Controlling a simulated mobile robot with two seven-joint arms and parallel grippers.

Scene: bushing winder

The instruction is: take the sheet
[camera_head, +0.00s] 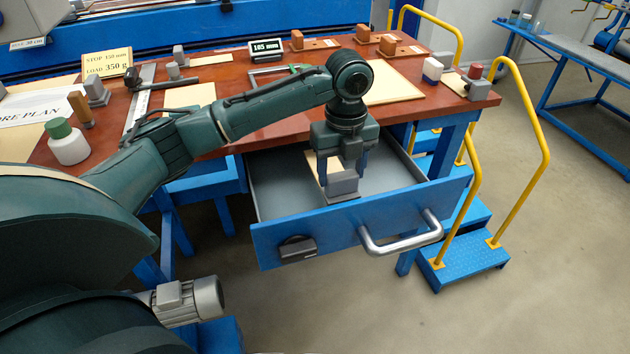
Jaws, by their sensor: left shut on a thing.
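A pull-out drawer (278,229) with a blue front and grey inside stands open below the table. A cream sheet (313,162) lies in it, partly hidden behind my left gripper (343,172). A small grey block (344,186) on a flat base sits at the sheet's near end. My left gripper reaches down into the drawer with one finger at each side of the block and appears shut on it. The exact contact is hard to see. My right gripper is not in view.
The drawer has a metal handle (402,238). The red-brown table (235,62) above holds several grey and orange blocks, a flat cream board (392,84) and a white bottle with a green cap (67,144). Blue steps (463,262) with yellow rails stand at the right.

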